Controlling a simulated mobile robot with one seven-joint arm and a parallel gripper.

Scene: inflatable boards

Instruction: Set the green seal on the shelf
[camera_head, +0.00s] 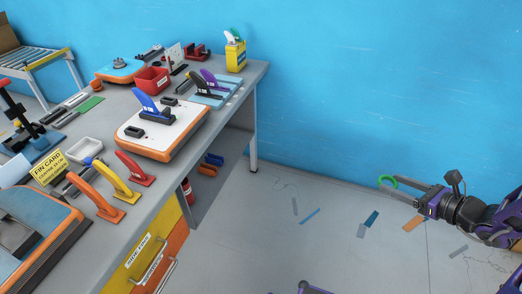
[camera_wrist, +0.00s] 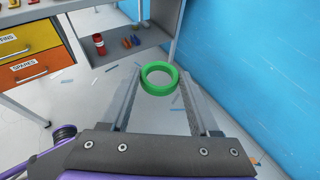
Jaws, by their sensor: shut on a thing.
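The green seal (camera_head: 387,181) is a ring held between the fingertips of my gripper (camera_head: 393,186), out over the floor at the right in the head view. In the wrist view the seal (camera_wrist: 159,78) sits between the two finger ends, with its hole showing. The grey shelf (camera_wrist: 122,57) lies under the workbench, ahead and to the left in the wrist view. The shelf (camera_head: 208,192) is partly hidden by the bench in the head view. My gripper is apart from the shelf.
On the shelf are a red bottle (camera_wrist: 99,44) and small orange and blue things (camera_wrist: 130,41). The bench leg (camera_head: 253,140) stands at the shelf's end. A blue wall (camera_head: 390,80) runs behind. The floor between is open, with flat scraps.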

